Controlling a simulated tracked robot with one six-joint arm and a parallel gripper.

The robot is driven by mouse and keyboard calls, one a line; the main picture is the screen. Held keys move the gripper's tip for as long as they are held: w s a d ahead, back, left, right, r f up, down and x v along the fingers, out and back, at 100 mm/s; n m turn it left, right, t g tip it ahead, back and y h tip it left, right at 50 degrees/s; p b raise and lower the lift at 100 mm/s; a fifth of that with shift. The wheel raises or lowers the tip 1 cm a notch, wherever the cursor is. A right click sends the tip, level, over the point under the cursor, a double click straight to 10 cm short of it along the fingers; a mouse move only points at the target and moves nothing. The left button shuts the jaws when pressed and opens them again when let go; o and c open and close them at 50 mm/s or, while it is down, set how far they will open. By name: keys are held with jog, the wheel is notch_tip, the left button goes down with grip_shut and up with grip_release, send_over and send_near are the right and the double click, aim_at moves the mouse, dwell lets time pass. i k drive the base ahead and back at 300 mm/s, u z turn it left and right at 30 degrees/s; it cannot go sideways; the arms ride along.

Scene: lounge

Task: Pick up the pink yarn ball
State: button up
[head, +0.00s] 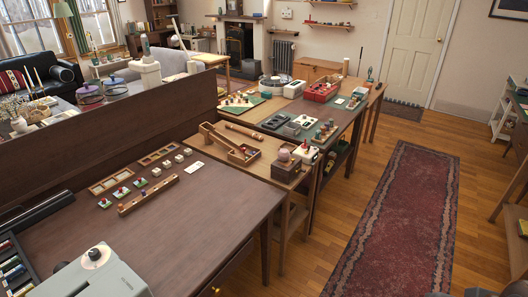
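A small round pinkish ball (284,155) sits on top of a wooden box (285,170) at the right end of the nearer tables, near the middle of the view. It looks like the pink yarn ball, but it is too small to make out any yarn. My gripper is not clearly in view.
A dark wooden table (190,235) fills the near left, with small wooden trays and blocks on it. A red toolbox-like tray (321,90) stands on a farther table. A white object with a red top (306,153) stands beside the ball. The floor with a red rug (400,220) is clear.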

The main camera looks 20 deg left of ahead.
aim_at(283, 154)
jog(key=u, duration=0.35)
jog(key=i, duration=0.6)
jog(key=u, duration=1)
jog(key=i, duration=0.8)
jog(key=u, duration=0.6)
